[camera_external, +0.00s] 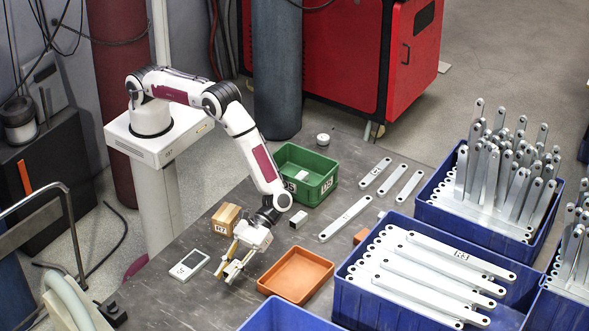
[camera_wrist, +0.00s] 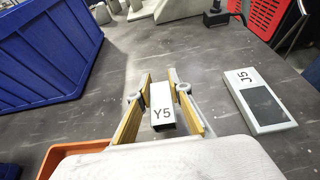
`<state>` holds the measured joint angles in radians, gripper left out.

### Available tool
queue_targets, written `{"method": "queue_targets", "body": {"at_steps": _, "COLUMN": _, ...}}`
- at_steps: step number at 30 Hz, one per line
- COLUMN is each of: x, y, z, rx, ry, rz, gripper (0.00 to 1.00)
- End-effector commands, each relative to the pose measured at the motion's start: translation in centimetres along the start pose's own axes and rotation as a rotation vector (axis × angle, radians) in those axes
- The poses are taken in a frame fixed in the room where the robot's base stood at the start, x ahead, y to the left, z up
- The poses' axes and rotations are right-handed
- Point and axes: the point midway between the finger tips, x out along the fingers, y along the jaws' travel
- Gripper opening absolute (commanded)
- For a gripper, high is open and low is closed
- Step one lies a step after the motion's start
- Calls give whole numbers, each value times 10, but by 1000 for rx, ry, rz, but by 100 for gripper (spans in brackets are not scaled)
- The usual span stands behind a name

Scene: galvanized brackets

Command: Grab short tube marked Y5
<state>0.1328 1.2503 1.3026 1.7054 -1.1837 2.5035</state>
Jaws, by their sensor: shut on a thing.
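The short tube marked Y5 (camera_wrist: 161,106) is a small, light square-section piece with a dark open end, seen in the wrist view. My gripper (camera_wrist: 162,100) has its two yellow-lined fingers on either side of it and is shut on it. In the external view my gripper (camera_external: 232,267) points down over the table, left of the orange tray; the tube is hard to make out there. I cannot tell whether the tube touches the table.
The orange tray (camera_external: 296,276) is close to my gripper's right. A white device marked J5 (camera_external: 189,264) lies to the left. A cardboard box (camera_external: 226,219), a small grey block (camera_external: 298,220) and a green bin (camera_external: 307,172) stand behind. A blue bin (camera_external: 395,315) of flat brackets is at right.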

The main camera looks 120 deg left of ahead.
Motion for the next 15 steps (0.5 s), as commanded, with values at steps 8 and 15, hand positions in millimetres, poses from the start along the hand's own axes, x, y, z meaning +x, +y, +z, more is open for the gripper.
{"method": "queue_targets", "body": {"at_steps": 8, "x": -12, "y": 0, "z": 29, "rx": 1, "ry": 0, "rz": 0, "gripper": 0}}
{"method": "queue_targets", "body": {"at_steps": 15, "x": -16, "y": 0, "z": 39, "rx": 0, "ry": -1, "rz": 0, "gripper": 0}}
